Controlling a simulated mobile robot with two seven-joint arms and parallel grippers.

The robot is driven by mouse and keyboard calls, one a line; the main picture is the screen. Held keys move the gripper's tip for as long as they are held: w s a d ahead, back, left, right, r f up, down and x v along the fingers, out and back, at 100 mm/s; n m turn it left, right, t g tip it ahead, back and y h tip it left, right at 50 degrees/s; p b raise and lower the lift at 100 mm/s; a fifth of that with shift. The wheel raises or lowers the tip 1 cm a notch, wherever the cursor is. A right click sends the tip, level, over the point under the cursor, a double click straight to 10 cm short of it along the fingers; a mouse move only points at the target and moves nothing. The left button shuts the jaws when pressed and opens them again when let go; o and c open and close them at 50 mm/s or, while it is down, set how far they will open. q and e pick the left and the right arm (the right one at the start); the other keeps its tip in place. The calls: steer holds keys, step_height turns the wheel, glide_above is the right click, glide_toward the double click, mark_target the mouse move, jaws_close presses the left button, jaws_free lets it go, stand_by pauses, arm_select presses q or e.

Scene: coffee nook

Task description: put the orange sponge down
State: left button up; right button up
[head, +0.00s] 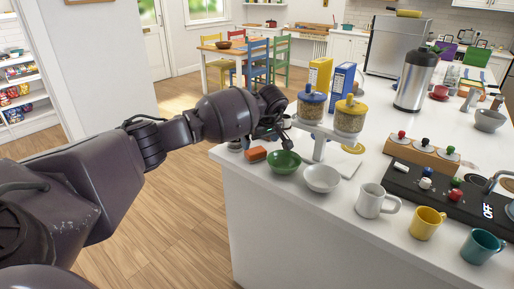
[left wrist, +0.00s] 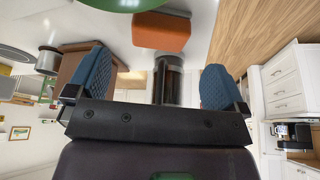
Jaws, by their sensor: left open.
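The orange sponge (head: 253,154) lies on the white counter near its left edge, beside the green bowl (head: 284,162). In the left wrist view the sponge (left wrist: 160,32) shows near the top, apart from the fingers, with the green bowl's rim (left wrist: 138,4) above it. My left gripper (head: 280,128) is just above and behind the sponge and bowl, partly hidden by its own wrist. In the left wrist view its two blue-padded fingers (left wrist: 152,82) are wide apart with nothing held between them. My right gripper is in neither view.
A white bowl (head: 322,178) sits right of the green one. The cereal dispenser (head: 320,140) stands close behind the bowls. A white mug (head: 376,201) and yellow mug (head: 427,223) stand along the front edge. The floor left of the counter is clear.

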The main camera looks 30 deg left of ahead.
arm_select(q)
steer(key=shift+v, duration=2.75)
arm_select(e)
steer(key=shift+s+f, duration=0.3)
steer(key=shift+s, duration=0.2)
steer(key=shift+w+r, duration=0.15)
